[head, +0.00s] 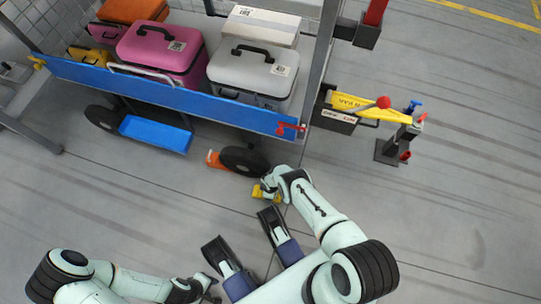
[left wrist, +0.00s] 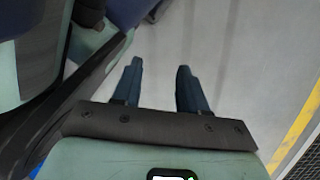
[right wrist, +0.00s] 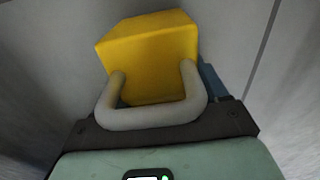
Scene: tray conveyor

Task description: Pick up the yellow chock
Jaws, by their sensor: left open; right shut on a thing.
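The yellow chock (head: 260,194) is on the near side of the cart's black wheel (head: 243,161), clear of the wheel. In the right wrist view the chock (right wrist: 150,58) shows large, with a pale grey handle (right wrist: 152,116) toward my gripper. My right gripper (head: 271,186) is shut on the chock; its fingers are mostly hidden behind the handle and block. I cannot tell whether the chock touches the floor. My left gripper (head: 208,285) is open and empty, low in the head view; its two fingers (left wrist: 158,82) stand apart in the left wrist view.
The cart with a blue side rail (head: 170,97) carries several cases. An orange block (head: 214,160) sits against the wheel. A yellow barrier arm (head: 370,109) and a dark post (head: 390,150) stand right of the cart. The floor at right is clear.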

